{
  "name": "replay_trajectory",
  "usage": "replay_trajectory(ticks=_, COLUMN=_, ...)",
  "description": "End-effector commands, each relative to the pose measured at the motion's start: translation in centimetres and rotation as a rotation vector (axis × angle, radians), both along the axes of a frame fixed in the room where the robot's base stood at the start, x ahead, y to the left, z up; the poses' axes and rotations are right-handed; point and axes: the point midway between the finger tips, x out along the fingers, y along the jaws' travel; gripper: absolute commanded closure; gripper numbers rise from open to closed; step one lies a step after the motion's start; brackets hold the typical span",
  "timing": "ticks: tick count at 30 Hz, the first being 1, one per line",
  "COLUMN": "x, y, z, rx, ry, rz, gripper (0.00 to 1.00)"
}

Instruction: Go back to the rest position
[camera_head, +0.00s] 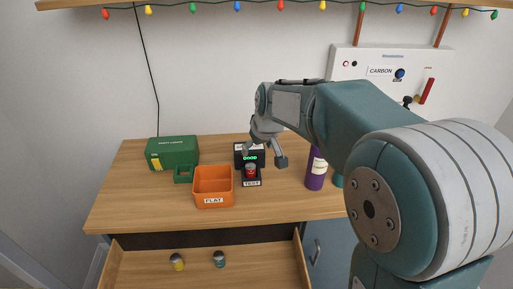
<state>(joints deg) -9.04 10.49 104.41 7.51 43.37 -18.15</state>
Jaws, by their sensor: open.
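My gripper (267,152) is open above the wooden counter, beside the small black tester (258,183) with a "TEST" label. The tester's display (250,158) shows green text that reads "GOOD". A small red item (251,171) stands in the tester, just left of and below my fingers. Whether a finger touches it I cannot tell. My arm reaches in from the right and hides part of the counter's right side.
An orange bin (213,201) labelled "FLAT" and a green case (172,152) stand left of the tester. A purple bottle (316,170) stands to the right, near my arm. Below, an open drawer (135,268) holds two small cylinders (177,262). A white panel (343,75) is on the wall.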

Motion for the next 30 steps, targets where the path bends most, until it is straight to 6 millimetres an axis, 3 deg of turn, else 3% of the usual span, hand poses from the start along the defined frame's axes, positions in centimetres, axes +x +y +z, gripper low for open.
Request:
replay_trajectory(ticks=6, x=-0.3, y=-0.1, z=0.3, rx=0.001, ry=-0.003, rz=-0.004, gripper=0.14)
replay_trajectory(ticks=10, x=-2.6, y=-1.3, z=1.9, rx=0.002, ry=-0.013, rz=-0.035, gripper=0.14)
replay_trajectory(ticks=19, x=-12.2, y=-5.4, z=5.6, rx=0.01, ry=-0.045, rz=-0.168, gripper=0.14)
replay_trajectory(ticks=24, x=-17.8, y=-7.2, z=6.1, rx=0.014, ry=-0.064, rz=-0.245, gripper=0.14)
replay_trajectory(ticks=30, x=-23.9, y=-8.9, z=5.3, rx=0.017, ry=-0.085, rz=-0.336, gripper=0.14)
